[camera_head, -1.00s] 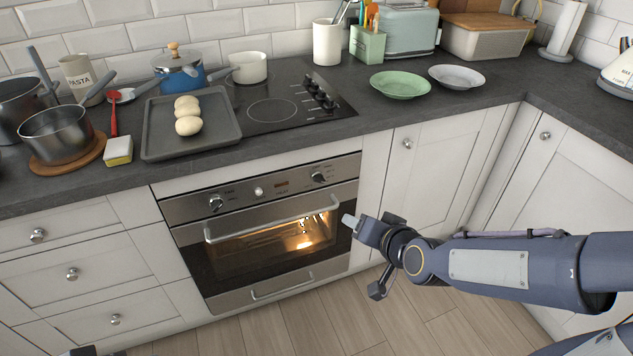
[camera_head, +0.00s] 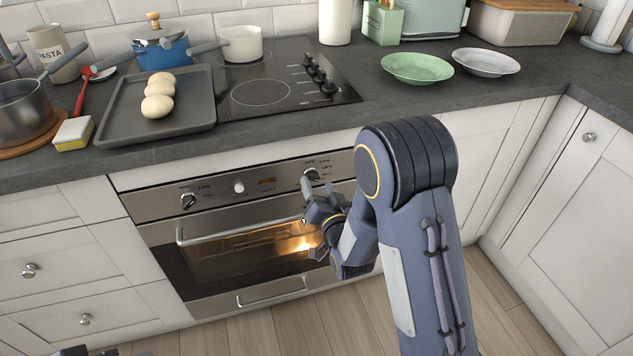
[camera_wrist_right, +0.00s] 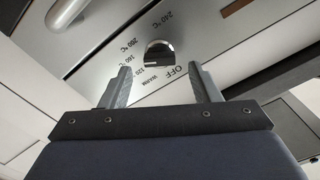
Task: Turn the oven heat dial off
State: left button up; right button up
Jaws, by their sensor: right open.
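The oven (camera_head: 215,225) is built in under the worktop, its door shut and its inside glowing orange. The heat dial (camera_head: 312,174) is the right-hand knob on its steel panel. In the right wrist view the dial (camera_wrist_right: 158,53) is a round metal knob ringed by temperature marks, WARM and OFF. Its exact setting is hard to read. My right gripper (camera_head: 318,194) is open and empty in front of the panel. In the wrist view its two fingers (camera_wrist_right: 160,86) stand apart, with the dial ahead between their tips, apparently not touched. My left gripper is not recognisable in view.
The oven door handle (camera_head: 245,229) runs just below the panel, near my right gripper. A second knob (camera_head: 188,201) sits at the panel's left and a small button (camera_head: 239,187) between. A baking tray (camera_head: 120,120), a hob (camera_head: 262,93) and a green plate (camera_head: 416,67) are on the worktop above.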

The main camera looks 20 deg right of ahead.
jog(key=shift+w, duration=1.05)
jog(key=shift+c, duration=0.3)
jog(key=c, duration=0.9)
